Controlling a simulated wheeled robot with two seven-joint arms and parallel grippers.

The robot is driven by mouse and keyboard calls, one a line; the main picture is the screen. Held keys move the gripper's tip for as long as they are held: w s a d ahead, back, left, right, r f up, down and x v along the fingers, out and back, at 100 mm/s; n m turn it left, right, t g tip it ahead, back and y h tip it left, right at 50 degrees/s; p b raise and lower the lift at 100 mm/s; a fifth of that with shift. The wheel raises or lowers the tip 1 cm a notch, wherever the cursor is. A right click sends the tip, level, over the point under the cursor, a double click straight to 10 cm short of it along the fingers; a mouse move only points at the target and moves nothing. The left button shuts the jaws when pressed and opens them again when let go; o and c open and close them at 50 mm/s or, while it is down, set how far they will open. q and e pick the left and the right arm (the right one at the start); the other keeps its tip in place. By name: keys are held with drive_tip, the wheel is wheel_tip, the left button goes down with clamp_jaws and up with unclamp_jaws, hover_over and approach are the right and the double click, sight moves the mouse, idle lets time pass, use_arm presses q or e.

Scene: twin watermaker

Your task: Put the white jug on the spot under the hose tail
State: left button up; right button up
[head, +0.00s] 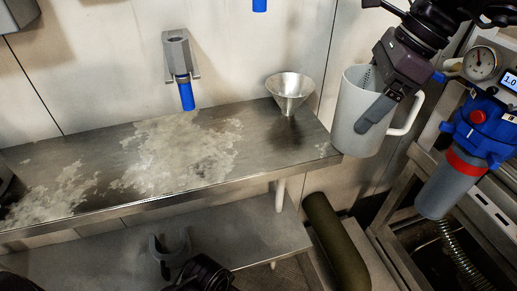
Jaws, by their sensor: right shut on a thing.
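The white jug (352,107) is at the right end of the steel shelf, upright or slightly tilted, with its handle to the right. My right gripper (373,100) comes from the upper right and is shut on the jug's wall near the rim. One grey finger lies on the outside. The other finger is mostly hidden. I cannot tell whether the jug's base touches the shelf. The blue hose tail (187,96) points down from a grey wall bracket (179,55), over the stained middle of the shelf (262,140).
A metal funnel (289,90) stands between the hose tail and the jug. A blue filter housing (478,130) and a gauge (482,61) are at the right. The shelf below the hose tail is clear.

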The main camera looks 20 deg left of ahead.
drive_tip(key=shift+a+f+n, duration=0.1)
drive_tip(key=shift+a+n, duration=0.1)
drive_tip(key=shift+n, duration=0.2)
drive_tip(key=shift+g, duration=0.3)
drive_tip(key=s+a, duration=0.1)
drive_tip(key=a, duration=0.5)
drive_tip(key=s+a, duration=0.1)
drive_tip(key=a, duration=0.4)
drive_tip(key=s+a+f, duration=0.1)
drive_tip(key=s+a, duration=0.1)
drive_tip(key=a, duration=0.4)
drive_tip(key=shift+a+f, duration=0.1)
drive_tip(key=shift+a, duration=0.2)
drive_tip(key=shift+w+d, duration=0.1)
drive_tip(key=shift+d, duration=0.05)
drive_tip(key=shift+f, duration=0.15)
drive_tip(key=o, duration=1)
drive_tip(key=shift+c, duration=0.2)
